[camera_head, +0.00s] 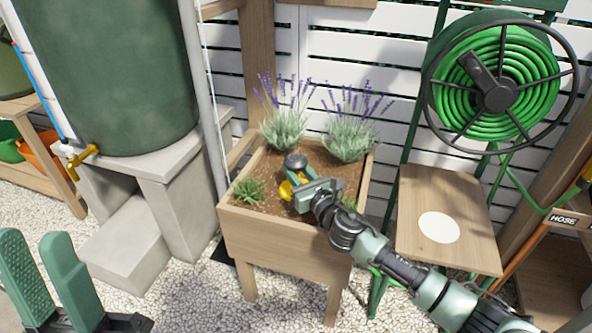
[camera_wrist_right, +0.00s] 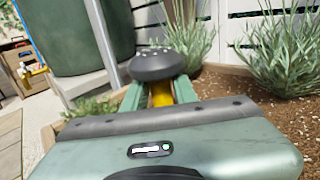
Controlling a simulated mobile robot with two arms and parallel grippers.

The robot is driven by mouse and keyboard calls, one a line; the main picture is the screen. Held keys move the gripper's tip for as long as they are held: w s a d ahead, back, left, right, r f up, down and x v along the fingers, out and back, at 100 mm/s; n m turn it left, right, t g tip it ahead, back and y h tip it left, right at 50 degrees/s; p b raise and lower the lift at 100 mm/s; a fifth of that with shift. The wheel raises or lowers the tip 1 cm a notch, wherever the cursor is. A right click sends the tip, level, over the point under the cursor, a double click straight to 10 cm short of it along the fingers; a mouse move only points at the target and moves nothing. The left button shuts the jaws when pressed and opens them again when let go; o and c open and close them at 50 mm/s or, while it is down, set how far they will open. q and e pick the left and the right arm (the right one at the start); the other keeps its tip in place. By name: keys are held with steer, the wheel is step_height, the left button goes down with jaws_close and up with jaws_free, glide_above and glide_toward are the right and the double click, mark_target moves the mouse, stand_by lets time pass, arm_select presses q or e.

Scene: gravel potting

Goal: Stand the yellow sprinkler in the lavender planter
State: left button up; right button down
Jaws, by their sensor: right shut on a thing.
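The lavender planter (camera_head: 268,236) is a wooden box on legs with brown soil and two lavender plants at its back. My right gripper (camera_head: 293,174) is over the soil and shut on the yellow sprinkler (camera_head: 286,190). In the right wrist view, the sprinkler's yellow body (camera_wrist_right: 161,94) is between the green fingers, with its dark round head (camera_wrist_right: 157,65) above them. My left gripper (camera_head: 38,243) is open and empty at the lower left, away from the planter.
Small green plants stand at the planter's front left (camera_head: 249,191) and front right. A green water barrel (camera_head: 115,75) on concrete blocks (camera_head: 175,170) is at left. A hose reel (camera_head: 497,92) and small wooden shelf (camera_head: 450,215) are at right. Gravel covers the ground.

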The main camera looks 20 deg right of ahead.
steer(key=c, duration=1.1)
jaws_free()
